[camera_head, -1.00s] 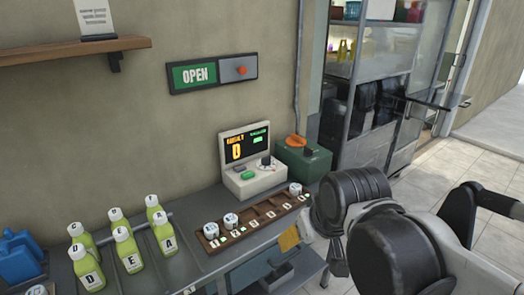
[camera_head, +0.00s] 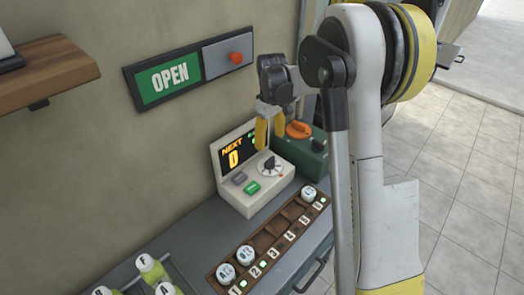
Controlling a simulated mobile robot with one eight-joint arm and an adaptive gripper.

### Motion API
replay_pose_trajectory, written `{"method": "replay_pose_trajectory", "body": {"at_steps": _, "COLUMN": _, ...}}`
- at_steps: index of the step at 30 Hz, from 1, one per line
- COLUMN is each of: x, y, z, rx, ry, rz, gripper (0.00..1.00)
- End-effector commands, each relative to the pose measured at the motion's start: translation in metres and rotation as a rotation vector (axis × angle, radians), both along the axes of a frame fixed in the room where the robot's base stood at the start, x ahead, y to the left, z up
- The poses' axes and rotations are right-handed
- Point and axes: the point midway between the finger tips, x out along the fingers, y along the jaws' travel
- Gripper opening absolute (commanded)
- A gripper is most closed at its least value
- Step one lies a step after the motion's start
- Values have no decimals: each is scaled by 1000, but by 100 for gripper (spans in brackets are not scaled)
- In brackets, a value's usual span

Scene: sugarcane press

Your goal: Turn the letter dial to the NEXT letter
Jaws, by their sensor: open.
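The letter dial (camera_head: 270,167) is a round pale dial with a dark pointer knob on the sloped top of a cream console (camera_head: 248,203). The console's dark screen (camera_head: 236,155) shows "NEXT" and a large orange character that looks like D. My gripper (camera_head: 268,143) points down just above the dial, its yellow fingers apart and empty. The fingers overlap the screen's right part in this view. I cannot tell whether a fingertip touches the knob. The letters around the dial are too small to read.
A grey button (camera_head: 240,178) and a green button (camera_head: 252,188) sit left of the dial. A green box with an orange knob (camera_head: 298,130) stands close behind on the right. Bottles stand at lower left.

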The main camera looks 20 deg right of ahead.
Motion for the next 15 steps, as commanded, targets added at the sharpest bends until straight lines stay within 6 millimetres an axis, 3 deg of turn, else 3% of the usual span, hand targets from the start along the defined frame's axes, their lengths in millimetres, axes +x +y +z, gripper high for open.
{"method": "replay_pose_trajectory", "body": {"at_steps": 9, "x": 0, "y": 0, "z": -64, "rx": -1, "ry": -1, "rz": -1, "gripper": 67}}
{"method": "replay_pose_trajectory", "body": {"at_steps": 15, "x": 0, "y": 0, "z": -92, "rx": 0, "ry": -2, "rz": -1, "gripper": 67}}
